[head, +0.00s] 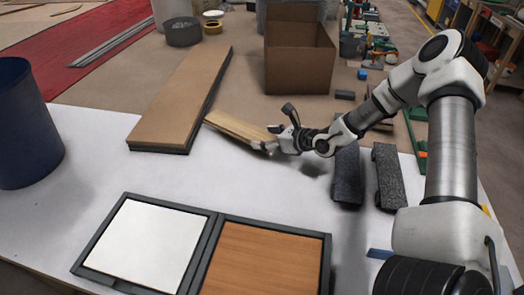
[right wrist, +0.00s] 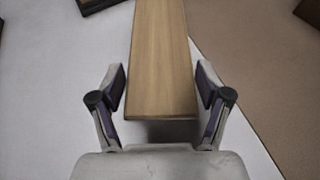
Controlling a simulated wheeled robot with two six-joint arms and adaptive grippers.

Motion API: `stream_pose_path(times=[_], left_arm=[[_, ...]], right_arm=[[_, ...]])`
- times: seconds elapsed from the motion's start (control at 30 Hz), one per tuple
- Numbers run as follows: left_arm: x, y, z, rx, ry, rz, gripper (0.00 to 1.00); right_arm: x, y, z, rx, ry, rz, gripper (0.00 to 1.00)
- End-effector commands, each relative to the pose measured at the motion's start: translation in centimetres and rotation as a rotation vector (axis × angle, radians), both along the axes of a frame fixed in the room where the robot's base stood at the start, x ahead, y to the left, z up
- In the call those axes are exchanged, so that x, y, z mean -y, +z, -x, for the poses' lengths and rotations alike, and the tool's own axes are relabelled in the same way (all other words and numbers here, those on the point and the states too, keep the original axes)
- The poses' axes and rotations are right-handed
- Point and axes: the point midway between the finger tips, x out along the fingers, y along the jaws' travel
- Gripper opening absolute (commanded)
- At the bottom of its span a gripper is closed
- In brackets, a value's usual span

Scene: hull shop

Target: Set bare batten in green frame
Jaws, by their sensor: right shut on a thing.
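A bare, pale wood batten (head: 235,126) is in my right gripper (head: 268,140), which is shut on its near right end. The batten reaches out to the left, beside the long brown-topped board. In the right wrist view the batten (right wrist: 162,60) runs up the middle between the two fingers (right wrist: 161,105), and seems held above the surface. No whole green frame is plain to me. Only green strips (head: 421,164) show at the right edge of the table, partly behind my right arm. My left gripper is not in view.
Two dark-rimmed trays, one with a white panel (head: 150,245) and one with a wood panel (head: 262,262), lie in front. Two dark rough blocks (head: 348,178) (head: 389,175) lie right. A long board (head: 182,95), cardboard box (head: 298,70) and blue bin (head: 25,125) stand around. The white middle is clear.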

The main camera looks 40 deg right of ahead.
Motion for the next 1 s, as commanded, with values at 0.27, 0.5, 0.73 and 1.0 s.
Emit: stream_pose_path(times=[0.27,0.5,0.73,1.0], left_arm=[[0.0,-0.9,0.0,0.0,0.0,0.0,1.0],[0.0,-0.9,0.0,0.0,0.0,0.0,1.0],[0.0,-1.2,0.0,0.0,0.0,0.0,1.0],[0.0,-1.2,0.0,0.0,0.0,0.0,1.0]], right_arm=[[-1.0,-3.4,-0.3,-0.002,-0.003,0.0,0.36],[-1.0,-3.5,-0.4,0.002,-0.003,-0.002,0.36],[-0.9,-4.0,-0.4,0.0,-0.003,-0.002,0.94],[-0.9,-4.0,-0.4,0.0,-0.003,-0.002,1.0]])
